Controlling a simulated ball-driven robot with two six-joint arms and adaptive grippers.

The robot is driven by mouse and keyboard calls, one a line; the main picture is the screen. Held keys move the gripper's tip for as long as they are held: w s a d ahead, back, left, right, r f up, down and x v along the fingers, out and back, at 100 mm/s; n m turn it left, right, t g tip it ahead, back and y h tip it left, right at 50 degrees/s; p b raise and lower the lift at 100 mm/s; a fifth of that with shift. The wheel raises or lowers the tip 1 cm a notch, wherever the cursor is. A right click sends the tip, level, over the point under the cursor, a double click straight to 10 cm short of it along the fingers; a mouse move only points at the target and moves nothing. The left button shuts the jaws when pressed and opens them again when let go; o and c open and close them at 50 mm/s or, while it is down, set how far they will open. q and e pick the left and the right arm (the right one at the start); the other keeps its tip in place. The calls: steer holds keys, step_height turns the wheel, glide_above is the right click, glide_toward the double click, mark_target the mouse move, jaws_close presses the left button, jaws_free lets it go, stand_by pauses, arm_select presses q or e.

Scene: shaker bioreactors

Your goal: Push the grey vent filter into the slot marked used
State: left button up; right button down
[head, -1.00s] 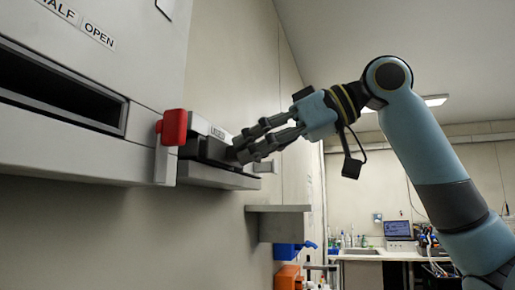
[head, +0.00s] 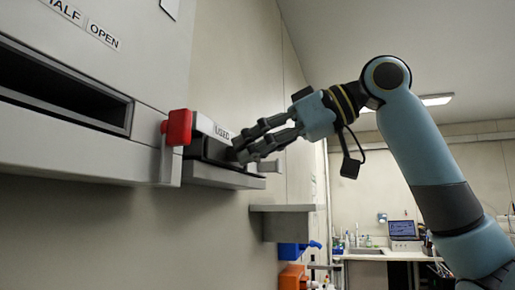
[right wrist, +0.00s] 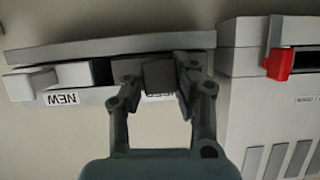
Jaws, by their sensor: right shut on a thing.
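The grey vent filter (right wrist: 160,73) is a dark block between the fingers of my right gripper (right wrist: 158,84) in the right wrist view. My right gripper, also in the head view (head: 240,150), is shut on it at the front of the wall rack (head: 221,177). The used label (head: 222,133) is above the fingertips in the head view; in the right wrist view it is upside down and partly covered by the gripper. The filter is at the used slot, but how deep it sits is hidden by the fingers. My left gripper is not in view.
A pale block (right wrist: 30,84) sticks out by the new label (right wrist: 62,98). A red catch (head: 177,127) on the large grey cabinet (head: 85,140) stands close beside the rack. A grey shelf (head: 285,209) is below right. The space in front of the wall is clear.

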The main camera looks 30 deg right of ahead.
steer(key=shift+w+a, duration=0.1)
steer(key=shift+a, duration=0.05)
steer(key=c, duration=1)
jaws_free()
steer(key=shift+v, duration=3.75)
